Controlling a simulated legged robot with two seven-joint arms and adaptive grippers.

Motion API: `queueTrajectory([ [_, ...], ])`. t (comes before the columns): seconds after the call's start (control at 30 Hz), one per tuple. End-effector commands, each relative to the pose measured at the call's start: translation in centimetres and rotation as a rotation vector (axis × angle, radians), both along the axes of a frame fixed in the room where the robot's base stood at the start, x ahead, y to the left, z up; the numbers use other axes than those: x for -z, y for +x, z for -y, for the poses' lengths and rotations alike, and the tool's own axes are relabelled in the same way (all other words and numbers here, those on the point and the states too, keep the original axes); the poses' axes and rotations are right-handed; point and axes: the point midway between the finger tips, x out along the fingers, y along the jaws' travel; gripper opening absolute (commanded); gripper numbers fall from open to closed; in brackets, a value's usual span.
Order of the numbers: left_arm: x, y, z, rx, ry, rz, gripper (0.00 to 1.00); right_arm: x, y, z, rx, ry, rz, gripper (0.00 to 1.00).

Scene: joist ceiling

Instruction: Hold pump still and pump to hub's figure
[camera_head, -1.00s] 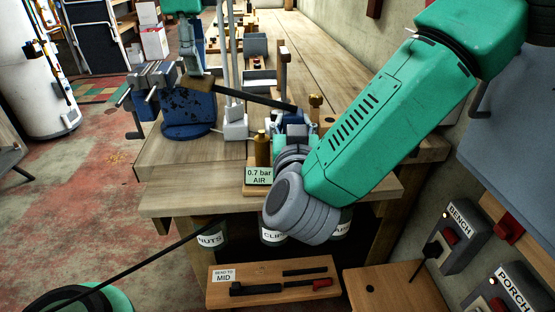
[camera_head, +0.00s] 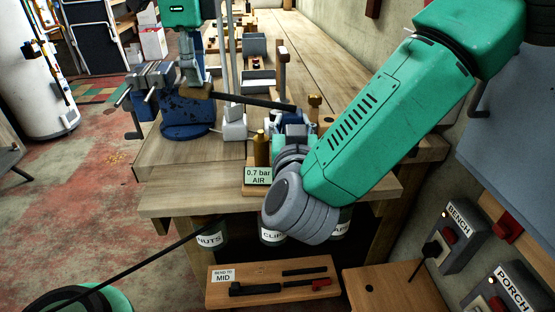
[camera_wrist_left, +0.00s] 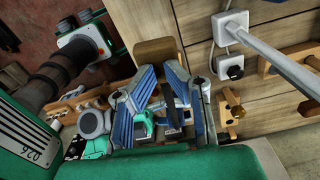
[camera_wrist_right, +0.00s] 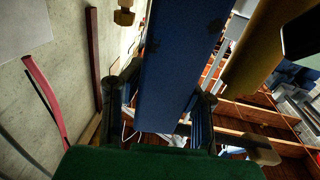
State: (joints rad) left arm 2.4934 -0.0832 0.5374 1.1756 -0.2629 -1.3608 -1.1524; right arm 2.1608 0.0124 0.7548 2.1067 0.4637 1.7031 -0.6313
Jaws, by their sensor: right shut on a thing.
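The pump's blue body (camera_wrist_right: 178,60) fills the middle of the right wrist view. My right gripper (camera_wrist_right: 160,100) is shut on it, one finger on each side; in the head view my own forearm hides most of this grip. A long black lever (camera_head: 255,101) runs left from the pump to a wooden handle (camera_head: 197,90). My left gripper (camera_head: 190,76) is at the handle, above the blue vise. In the left wrist view its fingers meet the wooden handle (camera_wrist_left: 155,50); whether they clamp it is unclear. A card (camera_head: 258,176) reads "0.7 bar AIR". No gauge reading is legible.
The blue vise (camera_head: 185,130) stands close beneath the handle. A brass cylinder (camera_head: 262,150) stands behind the card, and a white block (camera_head: 235,128) beside the lever. Labelled jars hang under the bench edge. The long bench (camera_head: 305,50) is clear at the back right.

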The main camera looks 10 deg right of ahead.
Motion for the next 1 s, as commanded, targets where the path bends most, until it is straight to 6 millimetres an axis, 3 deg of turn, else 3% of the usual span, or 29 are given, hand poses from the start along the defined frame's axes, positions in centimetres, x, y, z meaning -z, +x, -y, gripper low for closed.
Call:
queueTrajectory([
  [0.4,4.1,0.0,-0.3,0.001,0.001,-0.003,0.10,0.0,0.0,-0.1,-0.002,0.000,-0.001,0.00],
  [0.57,3.3,0.0,-0.2,0.001,0.000,-0.001,0.10,0.0,0.0,-0.1,-0.002,0.000,-0.001,0.00],
  [1.0,-1.1,0.0,0.0,0.000,0.001,-0.001,0.10,0.0,0.0,0.0,-0.001,0.000,-0.001,0.00],
])
